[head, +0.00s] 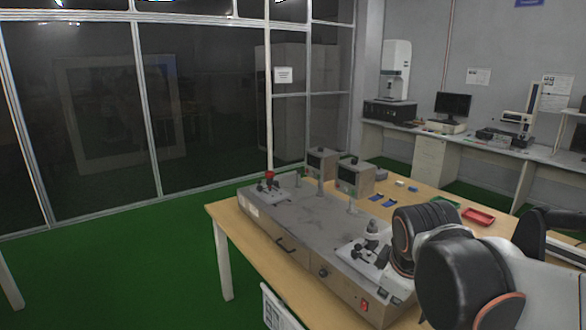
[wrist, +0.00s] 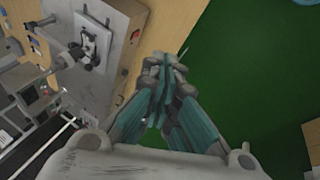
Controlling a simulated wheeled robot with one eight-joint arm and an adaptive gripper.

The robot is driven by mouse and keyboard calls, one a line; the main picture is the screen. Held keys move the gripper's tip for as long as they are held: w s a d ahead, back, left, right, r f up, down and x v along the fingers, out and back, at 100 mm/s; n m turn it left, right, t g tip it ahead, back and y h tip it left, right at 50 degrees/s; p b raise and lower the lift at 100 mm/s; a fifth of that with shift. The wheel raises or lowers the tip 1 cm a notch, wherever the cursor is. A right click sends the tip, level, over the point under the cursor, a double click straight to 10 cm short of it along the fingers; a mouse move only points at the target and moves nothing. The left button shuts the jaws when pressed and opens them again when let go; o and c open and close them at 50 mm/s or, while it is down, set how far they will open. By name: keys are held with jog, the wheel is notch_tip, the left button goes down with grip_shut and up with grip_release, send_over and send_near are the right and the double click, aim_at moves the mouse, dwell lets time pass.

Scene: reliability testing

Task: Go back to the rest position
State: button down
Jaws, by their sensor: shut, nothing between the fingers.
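My gripper (wrist: 163,80) shows in the wrist view, with its fingers together and nothing between them. It hangs over the table's edge, with green floor beyond it on the right. In the head view my dark arm links fill the lower right, and the gripper itself cannot be made out. The grey metal test bench (head: 315,221) lies on the wooden table (head: 228,216), and it also shows in the wrist view (wrist: 118,50) to the left of the gripper, apart from it.
Two metal boxes (head: 354,177) stand behind the bench. A red tray (head: 478,217) lies on the table's right part. A side counter (head: 455,142) with a monitor (head: 453,105) runs along the back wall. Green floor (head: 130,265) is open on the left.

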jog(key=s+f+m+t+y, duration=0.1)
jog(key=s+m+t, duration=0.1)
jog(key=s+m, duration=0.7)
jog(key=shift+s+d+m, duration=0.15)
jog(key=shift+s+m, duration=0.25)
jog(key=shift+s, duration=1.2)
